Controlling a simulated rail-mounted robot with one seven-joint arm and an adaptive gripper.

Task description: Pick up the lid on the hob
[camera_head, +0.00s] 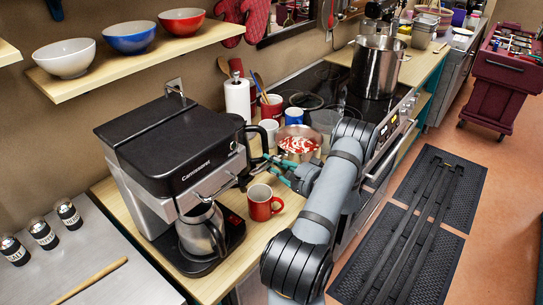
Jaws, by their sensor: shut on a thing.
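My gripper (266,166), with teal fingers, is beside the coffee machine, above the wooden counter and behind the red mug. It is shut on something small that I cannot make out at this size. The black hob (330,88) lies behind my arm, partly hidden by it. A greyish round shape (324,118) on the near part of the hob may be a glass lid; I cannot tell for sure. A tall steel pot (378,66) stands at the hob's far side.
The black coffee machine (172,142) with its steel jug (202,232) stands close on the left. A red mug (263,203) stands in front of my gripper.

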